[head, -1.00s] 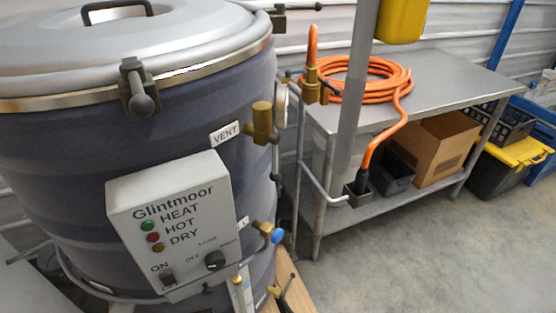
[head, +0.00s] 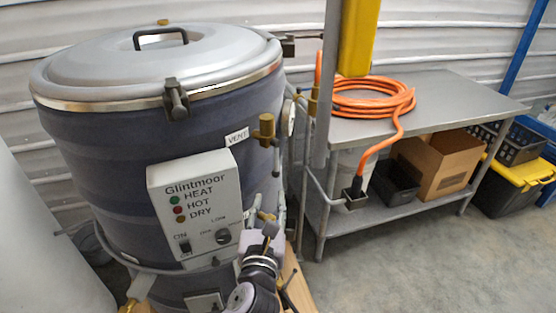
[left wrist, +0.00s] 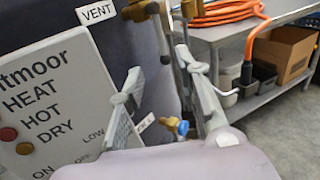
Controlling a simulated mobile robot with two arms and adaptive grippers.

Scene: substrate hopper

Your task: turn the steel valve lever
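A brass valve (head: 267,126) sits beside the VENT label on the dark drum. A thin steel lever (head: 276,158) hangs down from it. In the left wrist view the brass valve (left wrist: 140,10) and its steel lever (left wrist: 162,38) show at the top, beyond the fingertips. My left gripper (head: 264,240) is in front of the drum, below the valve and right of the control box. In the left wrist view the left gripper (left wrist: 158,65) has its fingers spread, with nothing between them; the lever looks apart from both. My right gripper is not in view.
The Glintmoor control box (head: 195,208) sticks out left of my left gripper. A blue-handled valve (left wrist: 183,127) shows low between the fingers. A steel table (head: 440,100) with an orange hose (head: 370,98) stands right, behind a grey post (head: 331,90).

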